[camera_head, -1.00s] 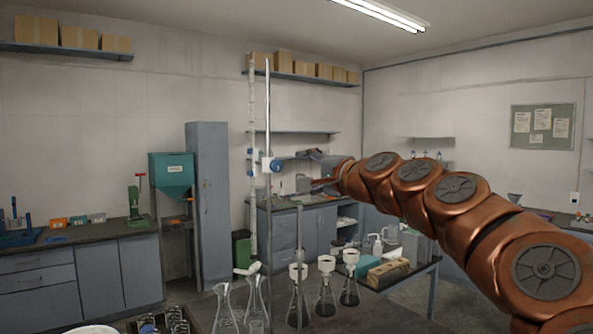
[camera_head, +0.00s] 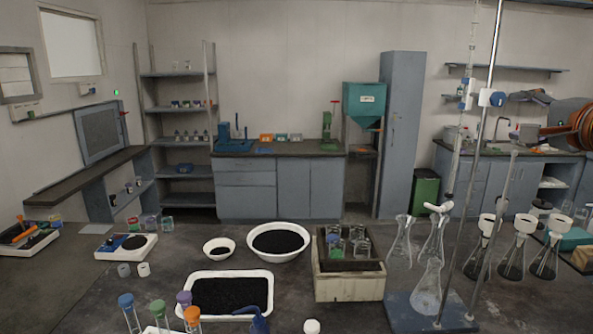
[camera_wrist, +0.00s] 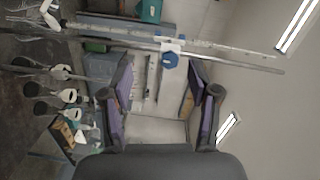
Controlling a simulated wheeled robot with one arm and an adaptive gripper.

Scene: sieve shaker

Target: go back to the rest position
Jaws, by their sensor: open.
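My gripper (camera_head: 528,122) is at the right edge of the head view, raised to the right of the burette stand's upper part. Its fingers point left and look spread apart. In the wrist view my gripper (camera_wrist: 160,74) has its two purple-padded fingers wide apart, with nothing held between them. The burette stand's rod and blue clamp knob (camera_wrist: 170,60) show beyond the fingertips. Most of my arm is cut off by the right edge of the head view.
The burette stand (camera_head: 495,98) rises from a blue base, with glass flasks (camera_head: 428,290) around it. Funnel-topped flasks (camera_head: 513,250) stand to its right. A wooden box (camera_head: 349,287), white bowl (camera_head: 279,255) and tray of dark grains (camera_head: 226,312) fill the front bench.

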